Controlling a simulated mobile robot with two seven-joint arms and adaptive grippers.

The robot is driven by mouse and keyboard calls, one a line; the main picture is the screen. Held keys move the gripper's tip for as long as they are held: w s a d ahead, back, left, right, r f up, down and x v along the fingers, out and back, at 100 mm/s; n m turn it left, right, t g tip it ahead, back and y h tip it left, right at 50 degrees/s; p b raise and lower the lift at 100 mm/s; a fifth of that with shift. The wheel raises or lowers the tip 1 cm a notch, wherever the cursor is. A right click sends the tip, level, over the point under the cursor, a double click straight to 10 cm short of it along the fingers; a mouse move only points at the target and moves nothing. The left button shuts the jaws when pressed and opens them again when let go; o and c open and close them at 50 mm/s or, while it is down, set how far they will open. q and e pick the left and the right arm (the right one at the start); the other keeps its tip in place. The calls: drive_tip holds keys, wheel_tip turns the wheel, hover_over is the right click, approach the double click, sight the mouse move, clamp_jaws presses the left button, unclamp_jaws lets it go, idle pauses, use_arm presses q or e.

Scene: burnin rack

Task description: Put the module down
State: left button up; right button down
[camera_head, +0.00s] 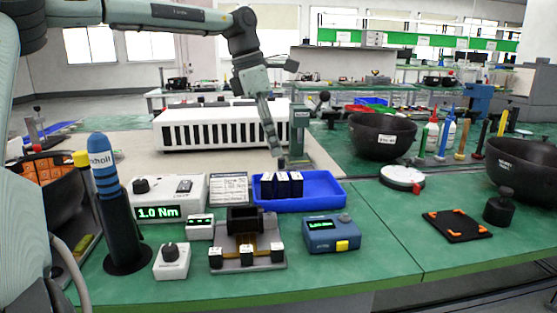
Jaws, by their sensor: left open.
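Several dark modules with pale edges stand upright side by side in a blue tray (325,188) at mid table; one is the middle module (282,186). My left gripper (283,163) points down just above and behind them, at the tray's back edge. It is open, with no module visible between its fingers. The gap between fingertips and modules is too small to judge. A dark block (244,220) sits on a grey fixture (247,262) in front of the tray. My right gripper is not in view.
A white slotted rack (215,128) stands behind the tray. A torque display (160,212), a blue meter (332,233) and a dark blue driver (112,205) stand nearby. Black bowls (381,136) and a black mat (457,226) are right. The green table is clear front right.

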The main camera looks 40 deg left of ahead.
use_arm(q)
drive_tip(key=v, duration=0.4)
drive_tip(key=shift+r, duration=0.2)
drive_tip(key=shift+s+f, duration=0.1)
idle(1.1)
